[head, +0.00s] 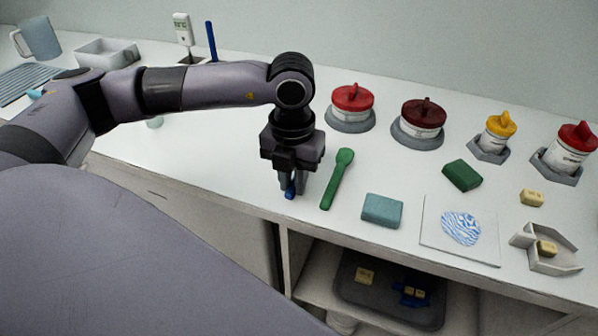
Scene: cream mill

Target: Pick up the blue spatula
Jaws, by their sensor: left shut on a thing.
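My right gripper is not in view.
A teal block (382,210), a green block (462,175) and a white tile with a blue pattern (458,228) lie to the right. Lidded jars, one red-topped (352,97), stand behind. A grey tray (388,295) sits on the shelf below. A blue upright stick (211,42) stands at the back.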

